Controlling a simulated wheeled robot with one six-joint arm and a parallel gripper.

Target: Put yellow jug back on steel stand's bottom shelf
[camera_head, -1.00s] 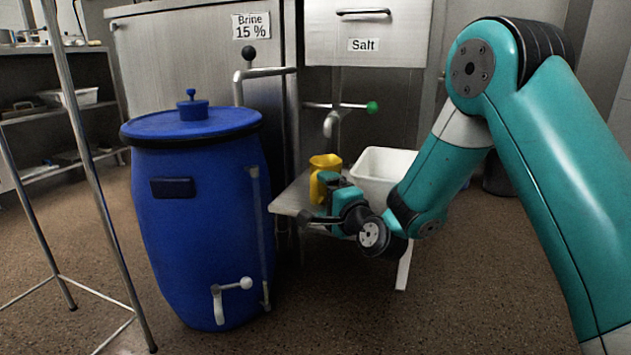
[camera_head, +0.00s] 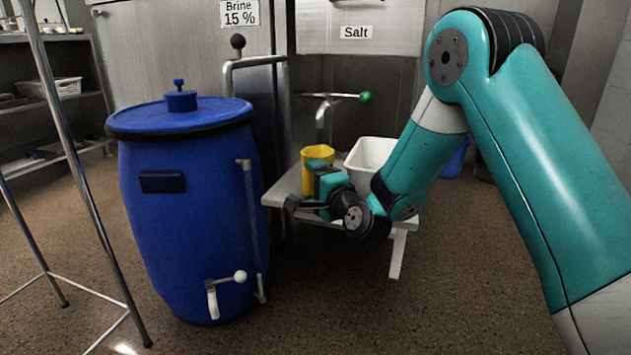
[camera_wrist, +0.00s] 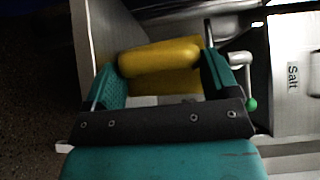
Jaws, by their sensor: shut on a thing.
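The yellow jug (camera_head: 317,153) is upright at the small steel stand (camera_head: 281,190), beside the white tub; only its upper part shows past my arm in the head view. My gripper (camera_head: 318,190) is shut on the jug. In the wrist view, the jug (camera_wrist: 160,62) lies between the two teal fingers of my gripper (camera_wrist: 163,80), which touch it on both sides. I cannot tell whether the jug's base rests on the surface. The jug's lower part is hidden by my gripper.
A blue barrel (camera_head: 188,220) with a lid and white tap stands close left of the stand. A white tub (camera_head: 372,152) is right of the jug. A green-tipped tap handle (camera_head: 364,97) is behind, under the Salt label (camera_head: 356,32). Metal frame legs (camera_head: 75,170) are at far left.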

